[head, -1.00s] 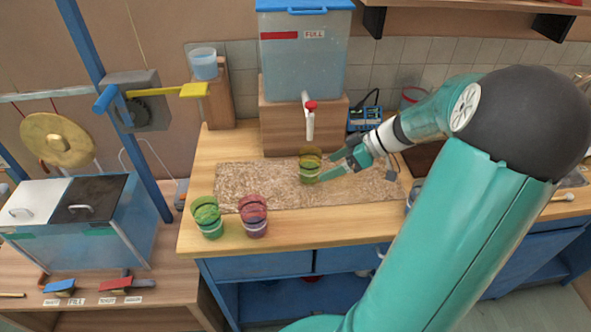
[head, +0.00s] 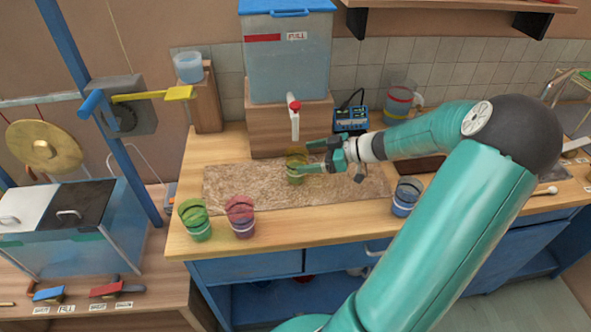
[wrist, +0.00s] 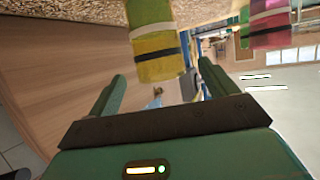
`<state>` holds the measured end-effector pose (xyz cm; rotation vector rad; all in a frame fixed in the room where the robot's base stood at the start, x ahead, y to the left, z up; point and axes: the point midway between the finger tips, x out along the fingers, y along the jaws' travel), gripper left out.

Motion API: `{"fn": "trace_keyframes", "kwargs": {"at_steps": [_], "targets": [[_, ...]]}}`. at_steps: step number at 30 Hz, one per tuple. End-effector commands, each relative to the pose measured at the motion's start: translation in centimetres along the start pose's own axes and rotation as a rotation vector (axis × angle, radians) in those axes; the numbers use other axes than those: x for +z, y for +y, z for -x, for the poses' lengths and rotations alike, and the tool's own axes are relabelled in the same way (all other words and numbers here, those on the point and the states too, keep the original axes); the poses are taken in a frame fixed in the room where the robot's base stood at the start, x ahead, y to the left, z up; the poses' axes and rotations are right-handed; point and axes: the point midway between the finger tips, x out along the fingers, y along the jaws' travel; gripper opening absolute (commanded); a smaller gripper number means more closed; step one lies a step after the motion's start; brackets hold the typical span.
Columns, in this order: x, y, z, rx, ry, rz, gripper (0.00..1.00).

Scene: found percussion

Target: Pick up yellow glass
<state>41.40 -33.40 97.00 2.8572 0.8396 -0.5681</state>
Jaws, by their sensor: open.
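The yellow glass (head: 294,166) stands upright on the speckled mat (head: 235,188), in front of the tap. Its lower part looks greenish. In the wrist view the yellow glass (wrist: 158,58) appears at top centre, with a dark band around it. My gripper (head: 307,158) is open at the glass's right side, its fingers pointing left toward it. In the wrist view the two fingers (wrist: 161,80) are apart, with the glass in line with the gap between them. I cannot tell if a finger touches it.
A green glass (head: 195,220) and a red glass (head: 241,216) stand at the counter's front left. A blue glass (head: 406,197) stands right of the mat. The tap (head: 294,118) hangs behind the yellow glass, below a large tank (head: 288,60).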

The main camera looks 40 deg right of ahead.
Motion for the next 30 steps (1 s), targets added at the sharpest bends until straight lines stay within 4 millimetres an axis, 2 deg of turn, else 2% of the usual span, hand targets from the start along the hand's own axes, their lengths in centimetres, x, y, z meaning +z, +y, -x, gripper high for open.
{"fn": "trace_keyframes", "kwargs": {"at_steps": [7, 15, 23, 26, 30], "targets": [[-0.2, -0.1, -2.3, -0.005, 0.002, 0.001, 0.85], [-0.5, 0.0, -6.1, -0.005, 0.0, 0.002, 0.85], [-0.5, 0.0, -6.5, -0.004, 0.0, 0.002, 0.85], [-0.5, 0.0, -6.5, -0.004, 0.0, 0.002, 0.69], [-0.5, 0.0, -6.4, -0.004, 0.0, 0.002, 0.42]]}}
